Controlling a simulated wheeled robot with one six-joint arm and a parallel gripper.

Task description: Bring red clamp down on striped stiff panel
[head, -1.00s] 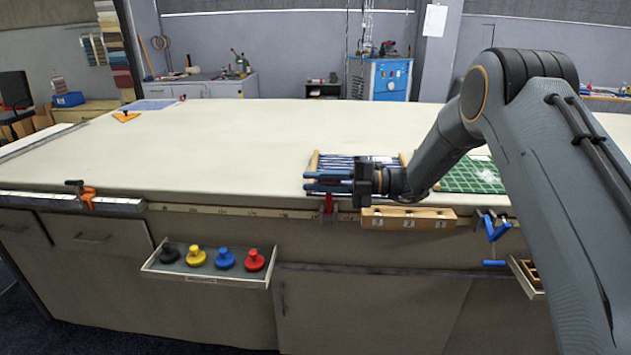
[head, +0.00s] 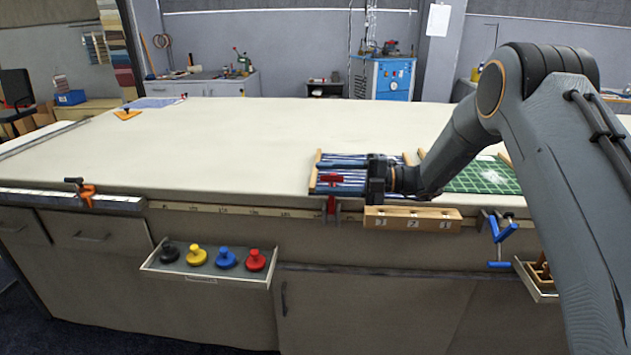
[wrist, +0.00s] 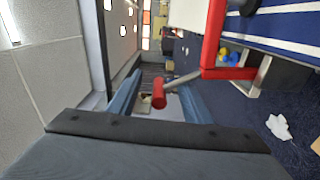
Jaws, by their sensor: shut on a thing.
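The red clamp (head: 331,203) stands at the table's front edge, with a red upper part at the height of my gripper. In the wrist view its red upright (wrist: 213,35) and the red knob (wrist: 158,98) on a metal rod show. My gripper (head: 345,178) is at the clamp's upper part; in the wrist view its two blue fingers lie either side of the knob, shut on it. The striped stiff panel (head: 338,160), blue with white stripes, lies on the table behind the clamp and partly behind my gripper. It also shows in the wrist view (wrist: 285,25). Whether the clamp touches the panel cannot be told.
A wooden block with numbers (head: 412,218) is on the front edge right of the clamp. A green gridded mat (head: 480,178) lies right. A blue clamp (head: 500,232) and an orange clamp (head: 87,192) sit along the edge.

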